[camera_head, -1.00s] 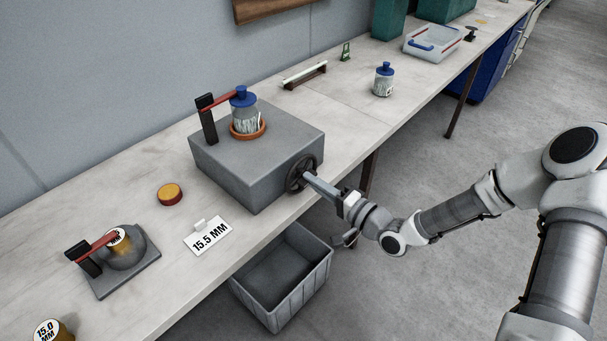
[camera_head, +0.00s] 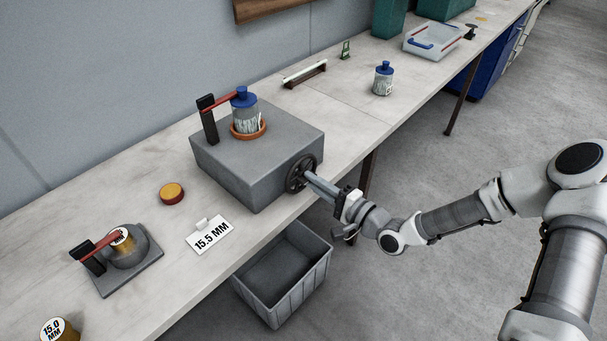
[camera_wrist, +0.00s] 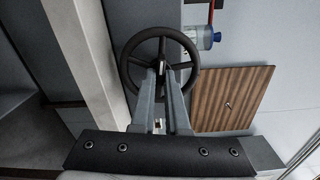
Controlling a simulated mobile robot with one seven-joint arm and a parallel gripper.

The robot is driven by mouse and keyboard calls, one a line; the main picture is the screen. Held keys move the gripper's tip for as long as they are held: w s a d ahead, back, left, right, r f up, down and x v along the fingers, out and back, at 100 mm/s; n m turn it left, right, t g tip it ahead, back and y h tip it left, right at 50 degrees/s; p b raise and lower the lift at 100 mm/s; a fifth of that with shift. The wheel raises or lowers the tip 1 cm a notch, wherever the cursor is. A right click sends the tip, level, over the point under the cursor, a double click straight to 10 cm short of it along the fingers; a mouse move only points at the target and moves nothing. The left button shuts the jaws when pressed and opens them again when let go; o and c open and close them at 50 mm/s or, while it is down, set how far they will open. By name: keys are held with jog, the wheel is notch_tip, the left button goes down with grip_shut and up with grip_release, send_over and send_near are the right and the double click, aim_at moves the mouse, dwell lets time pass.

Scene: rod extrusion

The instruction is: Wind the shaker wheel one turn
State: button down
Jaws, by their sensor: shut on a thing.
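The shaker is a grey box (camera_head: 232,158) on the bench, with a dark spoked wheel (camera_head: 299,173) on its front right side. The wheel also shows in the wrist view (camera_wrist: 133,48), face-on, with its rim whole around the fingertips. My gripper (camera_head: 312,178) reaches the wheel from the right. In the wrist view my gripper (camera_wrist: 163,72) has its fingers shut at the wheel's middle; the exact part between the tips is hard to see.
A grey bin (camera_head: 283,277) stands below the bench edge, under my wrist. A clamp stand (camera_head: 124,257), a yellow-topped puck (camera_head: 172,193) and a 15.5 MM sign (camera_head: 210,235) are on the bench to the left. Another blue-lidded jar (camera_head: 383,79) stands farther back.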

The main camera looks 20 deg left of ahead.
jog(key=shift+m, duration=1)
jog(key=shift+m+p, duration=0.3)
jog(key=shift+m, duration=0.7)
jog(key=shift+m, duration=1.1)
